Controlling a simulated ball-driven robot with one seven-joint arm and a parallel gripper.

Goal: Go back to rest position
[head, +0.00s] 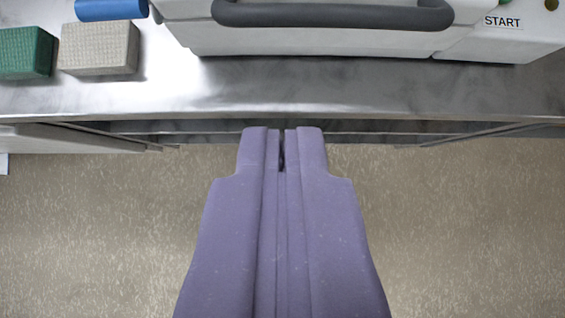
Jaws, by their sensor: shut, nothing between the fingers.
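My gripper (283,132) is purple and points away from the camera in the head view. Its two fingers are shut together with nothing between them. In the picture, its tips lie over the front edge of a metal table (330,90), short of the things on it. Its body lies over the floor.
A white machine (320,42) with a dark grey handle (335,15) and a START label (502,21) stands on the table. A green block (24,53), a beige block (98,48) and a blue object (111,9) lie at the left. The speckled floor (460,230) is clear.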

